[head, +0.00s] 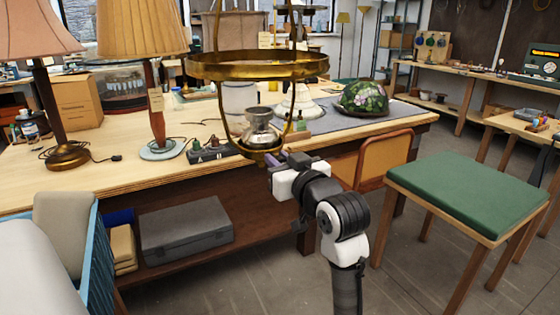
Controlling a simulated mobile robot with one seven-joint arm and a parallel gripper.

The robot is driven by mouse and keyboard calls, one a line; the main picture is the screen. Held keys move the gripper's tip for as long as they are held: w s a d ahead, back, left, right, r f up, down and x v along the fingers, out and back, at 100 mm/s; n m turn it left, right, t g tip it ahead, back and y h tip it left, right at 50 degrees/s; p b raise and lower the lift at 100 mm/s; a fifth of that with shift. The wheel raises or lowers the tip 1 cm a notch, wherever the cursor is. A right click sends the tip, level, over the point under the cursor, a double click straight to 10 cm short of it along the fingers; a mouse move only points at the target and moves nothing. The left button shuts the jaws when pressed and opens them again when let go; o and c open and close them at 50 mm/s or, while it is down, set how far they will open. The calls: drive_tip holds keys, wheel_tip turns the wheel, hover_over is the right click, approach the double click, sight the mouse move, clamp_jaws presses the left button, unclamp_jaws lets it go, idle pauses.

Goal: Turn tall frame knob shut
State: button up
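A tall brass frame (257,66) with a wide ring hangs upright in front of the workbench. A silvery lamp burner or font (259,128) sits low inside it, above a small brass base ring (262,152). My gripper (273,160) is at the lower right of this base, very close to it or touching; I cannot tell which. Something small and purple shows at the fingertips, and I cannot tell what it is. The frame's knob cannot be made out. The fingers are too small and partly hidden, so their opening does not show.
The workbench (80,180) holds two shaded lamps (143,30), a small dark box (211,152) and a floral glass shade (363,98). A green-topped stool (470,188) and a wooden chair (385,155) stand at right. A grey case (186,230) lies on the lower shelf.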

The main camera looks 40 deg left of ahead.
clamp_jaws()
drive_tip(key=shift+n, duration=0.3)
drive_tip(key=shift+f+n+b, duration=0.1)
drive_tip(key=shift+n+b, duration=0.75)
drive_tip(key=shift+n, duration=0.05)
drive_tip(key=n+b, duration=0.3)
drive_tip(key=n, duration=0.3)
drive_tip(key=shift+b, duration=0.4)
drive_tip(key=n+b, duration=0.2)
drive_tip(key=n, duration=0.2)
drive_tip(key=shift+s+f+n, duration=0.1)
drive_tip(key=shift+n, duration=0.3)
drive_tip(key=shift+n+b, duration=1.1)
drive_tip(key=shift+n, duration=1.2)
